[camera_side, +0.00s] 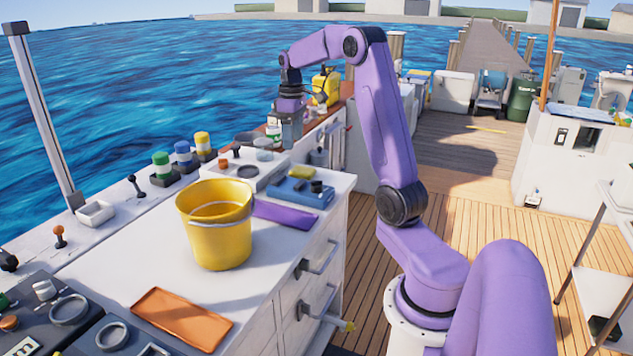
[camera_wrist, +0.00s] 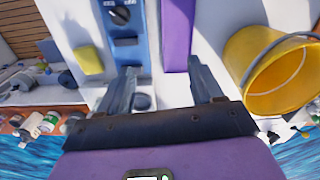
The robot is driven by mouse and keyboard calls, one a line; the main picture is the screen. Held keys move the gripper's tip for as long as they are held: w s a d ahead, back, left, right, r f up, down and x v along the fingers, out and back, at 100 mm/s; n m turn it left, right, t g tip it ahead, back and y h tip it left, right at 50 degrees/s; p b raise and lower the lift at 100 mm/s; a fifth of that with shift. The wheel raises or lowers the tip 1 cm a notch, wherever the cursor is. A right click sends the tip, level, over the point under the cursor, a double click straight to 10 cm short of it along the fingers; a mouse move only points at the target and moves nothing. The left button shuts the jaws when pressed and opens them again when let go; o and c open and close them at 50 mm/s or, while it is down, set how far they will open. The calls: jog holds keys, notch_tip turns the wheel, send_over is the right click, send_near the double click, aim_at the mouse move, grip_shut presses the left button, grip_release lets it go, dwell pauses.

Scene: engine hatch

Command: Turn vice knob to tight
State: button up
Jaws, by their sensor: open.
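A blue vice-like block (camera_side: 290,194) lies on the white counter. A black knob (camera_side: 316,187) is on it. In the wrist view the blue block (camera_wrist: 138,62) runs down from the top edge, with the round black knob (camera_wrist: 119,15) near its top end. A light mark shows on the knob, too small to read. My gripper (camera_side: 292,142) hangs above the counter, behind and above the block in the side view. In the wrist view my gripper (camera_wrist: 162,67) is open and empty, its fingers apart, with the knob beyond the left fingertip.
A yellow bucket (camera_side: 218,238) and a purple strip (camera_side: 284,215) stand close to the block. A yellow sponge (camera_side: 301,172) lies beside it. An orange tray (camera_side: 181,318) is at the front. Colored knobs (camera_side: 183,155) line the back edge. Drawer handles (camera_side: 318,262) jut from the counter's side.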

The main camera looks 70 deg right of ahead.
jog(key=m, duration=0.1)
send_over(317, 181)
notch_tip(317, 181, down, 18)
jog(key=shift+w+r, duration=0.1)
jog(key=shift+r, duration=0.15)
dwell(0.3)
jog(key=c, duration=1.1)
